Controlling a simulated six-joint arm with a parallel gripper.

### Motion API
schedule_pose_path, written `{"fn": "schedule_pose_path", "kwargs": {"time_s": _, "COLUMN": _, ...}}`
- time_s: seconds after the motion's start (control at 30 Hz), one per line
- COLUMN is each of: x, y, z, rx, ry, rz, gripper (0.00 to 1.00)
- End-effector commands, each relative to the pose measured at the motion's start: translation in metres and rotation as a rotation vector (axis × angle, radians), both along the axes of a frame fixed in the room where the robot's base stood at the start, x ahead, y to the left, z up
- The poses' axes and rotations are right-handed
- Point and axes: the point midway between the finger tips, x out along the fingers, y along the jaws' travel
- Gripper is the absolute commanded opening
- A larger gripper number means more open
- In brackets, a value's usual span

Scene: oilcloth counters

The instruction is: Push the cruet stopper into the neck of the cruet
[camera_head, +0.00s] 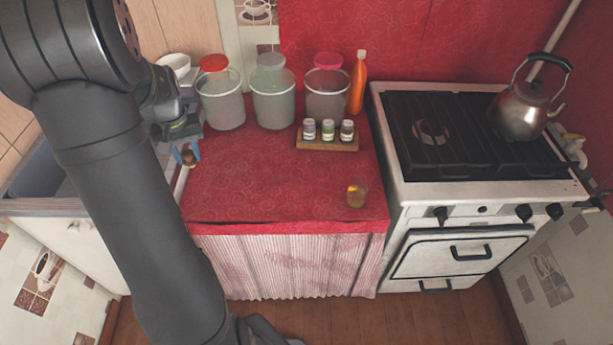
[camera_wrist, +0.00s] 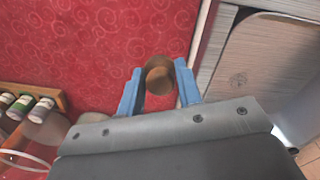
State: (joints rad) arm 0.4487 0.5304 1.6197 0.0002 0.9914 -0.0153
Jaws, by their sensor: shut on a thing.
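The cruet (camera_head: 356,194) is a small clear vessel with amber contents. It stands upright near the front right corner of the red counter; its neck is too small to make out. My gripper (camera_head: 187,153) is at the counter's left edge, well left of the cruet. Its blue fingers are shut on the brown, round cruet stopper (camera_head: 189,158). In the wrist view the stopper (camera_wrist: 159,76) sits between the two fingertips of my gripper (camera_wrist: 159,85), over the red cloth near the edge. The cruet is not in the wrist view.
A wooden rack (camera_head: 327,143) with small jars stands mid-counter. Lidded containers (camera_head: 273,103) and an orange bottle (camera_head: 357,85) stand at the back. The stove (camera_head: 460,190) with a kettle (camera_head: 520,110) is on the right. The front left of the red counter (camera_head: 260,190) is clear.

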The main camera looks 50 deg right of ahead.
Motion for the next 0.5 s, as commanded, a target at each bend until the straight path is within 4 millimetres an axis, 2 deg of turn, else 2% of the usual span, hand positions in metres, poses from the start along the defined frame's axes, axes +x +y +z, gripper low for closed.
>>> {"fn": "schedule_pose_path", "kwargs": {"time_s": 0.03, "x": -0.011, "y": -0.020, "z": 0.003, "rx": -0.001, "ry": -0.002, "rz": -0.045, "gripper": 0.11}}
{"fn": "schedule_pose_path", "kwargs": {"time_s": 0.2, "x": -0.050, "y": -0.076, "z": 0.012, "rx": 0.000, "ry": -0.001, "rz": -0.176, "gripper": 0.11}}
{"fn": "schedule_pose_path", "kwargs": {"time_s": 0.37, "x": -0.092, "y": -0.124, "z": 0.021, "rx": -0.002, "ry": -0.001, "rz": -0.299, "gripper": 0.11}}
{"fn": "schedule_pose_path", "kwargs": {"time_s": 0.5, "x": -0.134, "y": -0.160, "z": 0.029, "rx": -0.001, "ry": 0.000, "rz": -0.407, "gripper": 0.11}}
